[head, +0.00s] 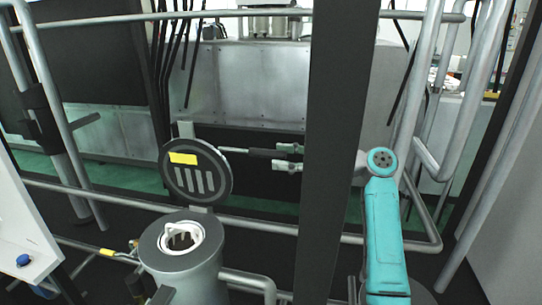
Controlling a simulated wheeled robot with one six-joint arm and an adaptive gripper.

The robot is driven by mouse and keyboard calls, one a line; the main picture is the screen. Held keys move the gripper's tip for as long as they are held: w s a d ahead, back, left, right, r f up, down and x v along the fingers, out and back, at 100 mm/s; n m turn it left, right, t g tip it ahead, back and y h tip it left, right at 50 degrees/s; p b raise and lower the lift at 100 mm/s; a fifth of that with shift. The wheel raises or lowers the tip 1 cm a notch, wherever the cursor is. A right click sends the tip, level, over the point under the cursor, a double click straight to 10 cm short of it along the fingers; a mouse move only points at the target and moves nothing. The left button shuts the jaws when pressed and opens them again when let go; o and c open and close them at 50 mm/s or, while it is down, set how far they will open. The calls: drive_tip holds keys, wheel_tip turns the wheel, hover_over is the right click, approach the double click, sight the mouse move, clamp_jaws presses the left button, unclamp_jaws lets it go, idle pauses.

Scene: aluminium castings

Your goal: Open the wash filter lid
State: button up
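The wash filter lid (195,172) is a dark round disc with a yellow label and light slots. It stands raised, nearly upright, behind the grey filter housing (151,250). The housing's round mouth (183,240) with a white ring is uncovered. A thin rod with a black grip (261,153) reaches right from the lid. My gripper (287,158) is at the right end of this grip, one light finger above it and one below. Whether the fingers press on the grip cannot be seen. The dark post hides the rest of my gripper.
A dark vertical post (336,150) stands between the lid and my teal arm. Grey pipes run at right (428,80) and behind the housing. A white panel with a blue knob (23,260) is at lower left.

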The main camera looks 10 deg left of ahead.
drive_tip(key=d, duration=0.8)
drive_tip(key=shift+s, duration=0.15)
drive_tip(key=shift+f, duration=0.1)
